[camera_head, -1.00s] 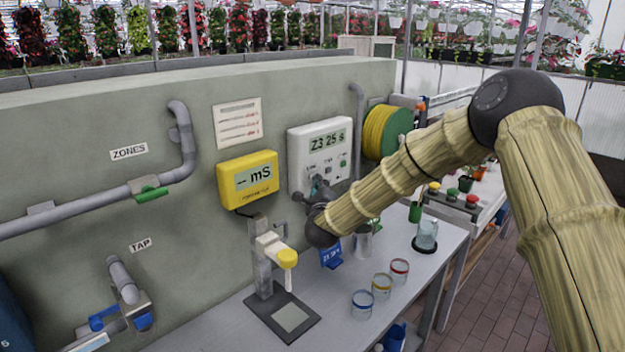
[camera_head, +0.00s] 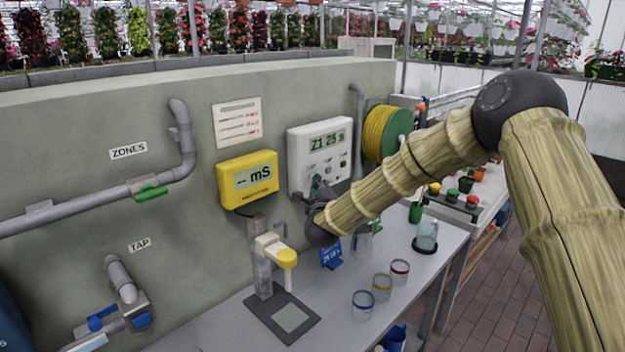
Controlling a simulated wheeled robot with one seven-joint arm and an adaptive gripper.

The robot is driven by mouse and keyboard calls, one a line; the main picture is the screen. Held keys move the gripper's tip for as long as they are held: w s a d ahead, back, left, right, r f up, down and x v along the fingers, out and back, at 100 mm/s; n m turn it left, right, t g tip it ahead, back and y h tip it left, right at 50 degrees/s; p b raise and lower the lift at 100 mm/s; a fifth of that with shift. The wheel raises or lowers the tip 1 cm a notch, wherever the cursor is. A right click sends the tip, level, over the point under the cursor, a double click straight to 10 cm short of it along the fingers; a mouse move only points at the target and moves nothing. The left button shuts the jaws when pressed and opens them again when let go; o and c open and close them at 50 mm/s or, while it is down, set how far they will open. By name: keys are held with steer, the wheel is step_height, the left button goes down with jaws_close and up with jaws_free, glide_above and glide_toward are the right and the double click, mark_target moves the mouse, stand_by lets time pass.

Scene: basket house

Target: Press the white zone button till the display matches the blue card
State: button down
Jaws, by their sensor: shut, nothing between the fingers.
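The white control box (camera_head: 299,160) hangs on the green-grey wall. Its display (camera_head: 327,140) reads "Z1 25 s". Several small buttons sit below the display; my gripper hides part of the lower left of the panel. The blue card (camera_head: 331,256) stands on the bench below the box, partly behind my wrist; its small white writing is too small to read surely. My gripper (camera_head: 318,187) is shut and empty, at the lower part of the box's face. I cannot tell whether its tip touches a button.
A yellow meter (camera_head: 247,180) reading "-- mS" hangs left of the box. A probe stand (camera_head: 262,260) with a yellow cap, several rimmed glasses (camera_head: 382,287) and a jar (camera_head: 427,235) stand on the bench. A yellow hose reel (camera_head: 385,132) is at right.

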steer(key=shift+s+d+b, duration=0.3)
steer(key=shift+s+d, duration=0.2)
steer(key=s+d+b, duration=0.1)
steer(key=s+d, duration=0.2)
steer(key=shift+s+d+b, duration=0.25)
steer(key=shift+b, duration=0.15)
stand_by(0.3)
stand_by(0.5)
